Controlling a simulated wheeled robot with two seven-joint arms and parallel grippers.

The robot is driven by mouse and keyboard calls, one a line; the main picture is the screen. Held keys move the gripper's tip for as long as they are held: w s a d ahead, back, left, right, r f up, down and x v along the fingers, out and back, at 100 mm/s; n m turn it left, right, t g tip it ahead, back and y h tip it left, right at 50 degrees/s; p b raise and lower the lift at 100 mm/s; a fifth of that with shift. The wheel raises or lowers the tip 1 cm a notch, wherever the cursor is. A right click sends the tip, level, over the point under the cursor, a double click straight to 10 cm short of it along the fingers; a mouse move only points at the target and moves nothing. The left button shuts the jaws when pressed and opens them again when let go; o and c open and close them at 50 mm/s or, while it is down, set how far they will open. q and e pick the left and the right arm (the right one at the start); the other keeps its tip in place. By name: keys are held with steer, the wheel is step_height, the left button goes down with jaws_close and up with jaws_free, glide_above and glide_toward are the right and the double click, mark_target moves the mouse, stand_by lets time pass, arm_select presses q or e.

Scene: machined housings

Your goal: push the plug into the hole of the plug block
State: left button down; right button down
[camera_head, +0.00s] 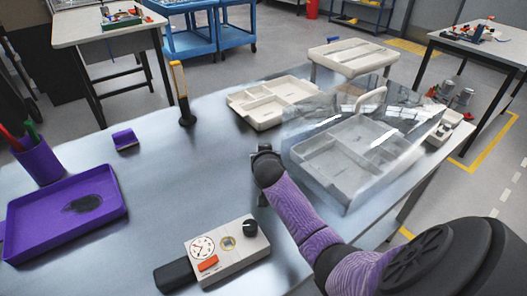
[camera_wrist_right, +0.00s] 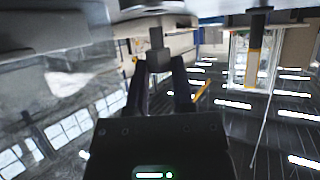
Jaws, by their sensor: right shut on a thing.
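My right arm comes in from the lower right of the head view. Its gripper (camera_head: 263,152) is above the middle of the table and hides most of what it holds. In the right wrist view, the fingers (camera_wrist_right: 160,66) are shut on a small grey squarish piece (camera_wrist_right: 156,45), which looks like the plug. A pale rounded part (camera_wrist_right: 155,5) is cut off at the top of that view, close to the piece; I cannot tell whether they touch. I cannot make out the plug block or its hole for certain. My left gripper is not in view.
A clear cover with a white handle (camera_head: 371,100) stands over a compartment tray (camera_head: 338,180) right of my gripper. A control box (camera_head: 228,253), purple tray (camera_head: 66,232), purple cup (camera_head: 38,162) and black-yellow upright tool (camera_head: 180,88) surround bare table left of it.

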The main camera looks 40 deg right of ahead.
arm_select(q)
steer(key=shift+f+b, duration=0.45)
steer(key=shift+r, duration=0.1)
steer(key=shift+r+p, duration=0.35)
steer(key=shift+p, duration=0.1)
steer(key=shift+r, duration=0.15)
stand_by(2.2)
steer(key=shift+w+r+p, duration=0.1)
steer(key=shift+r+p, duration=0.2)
steer(key=shift+p, duration=0.15)
stand_by(1.6)
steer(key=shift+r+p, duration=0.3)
steer(key=shift+p, duration=0.05)
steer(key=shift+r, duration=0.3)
stand_by(1.4)
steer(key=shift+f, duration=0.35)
